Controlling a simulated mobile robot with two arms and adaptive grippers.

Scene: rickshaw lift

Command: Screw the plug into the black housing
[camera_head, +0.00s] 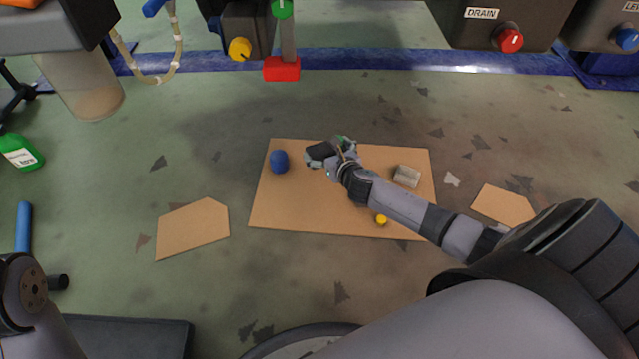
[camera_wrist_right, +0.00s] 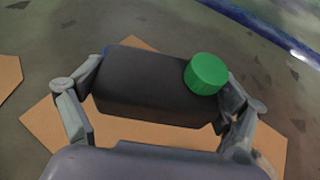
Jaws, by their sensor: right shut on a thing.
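The black housing (camera_wrist_right: 145,90) is a dark block held across the jaws of my right gripper (camera_wrist_right: 163,95), one finger at each end. A green round cap (camera_wrist_right: 206,74), which may be the plug, sits at the housing's right end in the wrist view. I cannot tell how deep it is seated. In the head view the housing (camera_head: 318,151) is above the cardboard sheet, with the right gripper (camera_head: 326,154) around it. A small yellow round piece (camera_head: 381,220) lies on the sheet. My left gripper is out of view.
The cardboard sheet (camera_head: 290,215) also carries a blue round object (camera_head: 279,161) and a grey cylinder (camera_head: 407,176). Two smaller cardboard pieces (camera_head: 195,228) (camera_head: 503,205) lie beside it. A green bottle (camera_head: 20,152) and blue tube (camera_head: 23,227) are at left. Machinery with a red knob (camera_head: 510,41) hangs above.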

